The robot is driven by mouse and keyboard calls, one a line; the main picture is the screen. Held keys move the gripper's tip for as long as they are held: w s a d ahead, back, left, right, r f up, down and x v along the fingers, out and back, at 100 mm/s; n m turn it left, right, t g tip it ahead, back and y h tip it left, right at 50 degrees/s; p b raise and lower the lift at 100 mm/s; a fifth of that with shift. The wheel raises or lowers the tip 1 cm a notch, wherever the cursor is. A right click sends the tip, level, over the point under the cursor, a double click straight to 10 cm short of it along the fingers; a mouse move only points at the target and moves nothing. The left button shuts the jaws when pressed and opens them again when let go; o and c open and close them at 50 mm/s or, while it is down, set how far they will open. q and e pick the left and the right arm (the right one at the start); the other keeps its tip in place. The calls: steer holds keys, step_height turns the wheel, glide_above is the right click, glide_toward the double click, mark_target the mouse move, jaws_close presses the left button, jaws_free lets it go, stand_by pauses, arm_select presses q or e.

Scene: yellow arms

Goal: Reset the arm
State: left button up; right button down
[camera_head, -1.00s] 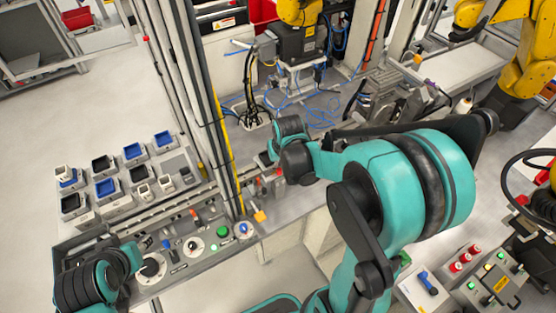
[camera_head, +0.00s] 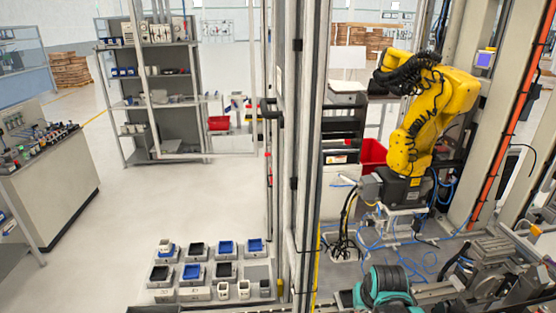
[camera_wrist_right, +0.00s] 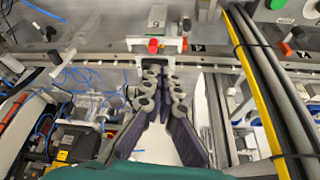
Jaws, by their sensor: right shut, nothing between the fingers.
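My right gripper (camera_wrist_right: 161,76) shows in the right wrist view, its grey and dark purple fingers shut with nothing between them. The fingertips point at a grey rail with a red button (camera_wrist_right: 153,46) on a small block just beyond them. I cannot tell whether they touch it. In the head view only a teal and black part of my right arm (camera_head: 385,288) shows at the bottom edge. My left arm and left gripper are out of view.
A yellow robot arm (camera_head: 418,118) stands behind the frame post (camera_head: 305,150). A tray of blue and black bins (camera_head: 222,272) lies at the bottom. A grey shelf (camera_head: 160,85) and a workbench (camera_head: 50,180) stand around open floor (camera_head: 150,205).

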steer(key=s+a+f+n+t+b, duration=0.1)
steer(key=s+a+f+t+b, duration=0.1)
steer(key=s+a+f+b, duration=0.4)
steer(key=s+f+b, duration=0.4)
steer(key=s+b, duration=0.3)
steer(key=shift+f+n+t+y+b, duration=0.3)
